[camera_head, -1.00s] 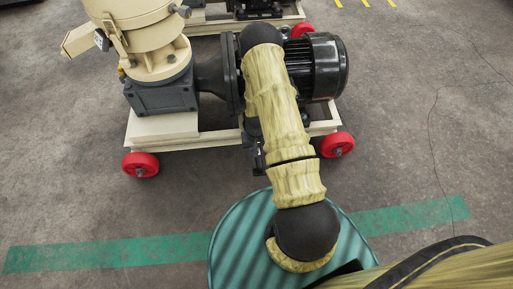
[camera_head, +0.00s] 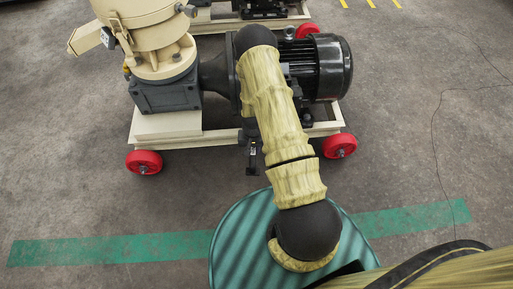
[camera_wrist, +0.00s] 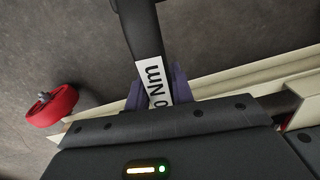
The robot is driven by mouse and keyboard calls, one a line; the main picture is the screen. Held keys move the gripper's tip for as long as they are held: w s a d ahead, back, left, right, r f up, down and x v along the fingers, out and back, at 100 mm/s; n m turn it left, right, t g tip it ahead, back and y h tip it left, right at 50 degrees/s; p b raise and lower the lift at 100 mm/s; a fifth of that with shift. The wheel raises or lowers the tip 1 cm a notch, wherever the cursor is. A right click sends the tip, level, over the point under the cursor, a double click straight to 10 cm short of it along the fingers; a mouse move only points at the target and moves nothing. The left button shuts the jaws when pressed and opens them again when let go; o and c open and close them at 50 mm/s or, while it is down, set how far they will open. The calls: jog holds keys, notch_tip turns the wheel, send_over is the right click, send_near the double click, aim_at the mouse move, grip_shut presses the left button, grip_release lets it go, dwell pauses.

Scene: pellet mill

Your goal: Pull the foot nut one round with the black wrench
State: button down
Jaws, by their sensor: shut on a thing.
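In the head view, a slim part of the wrench (camera_head: 252,162) shows just left of my arm, over the near edge of the cream base. My gripper is mostly hidden there by my arm. The foot nut and the wrench's working end cannot be made out in either view.
The pellet mill (camera_head: 160,50) stands on a cream base frame (camera_head: 180,136) with red wheels (camera_head: 340,146). Its black motor (camera_head: 325,66) lies right of my arm. One red wheel (camera_wrist: 52,105) also shows in the wrist view.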

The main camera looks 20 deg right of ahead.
dwell(0.3)
jog(key=shift+w+a+m, duration=0.7)
jog(key=shift+a+m, duration=0.3)
jog(key=shift+a, duration=0.05)
jog(key=shift+a, duration=0.1)
jog(key=shift+w+a+m+p, duration=0.4)
jog(key=shift+w+a+m, duration=0.4)
jog(key=shift+a+m, duration=0.1)
jog(key=shift+w+a+m, duration=0.8)
jog(key=shift+w+m, duration=0.1)
jog(key=shift+w, duration=0.05)
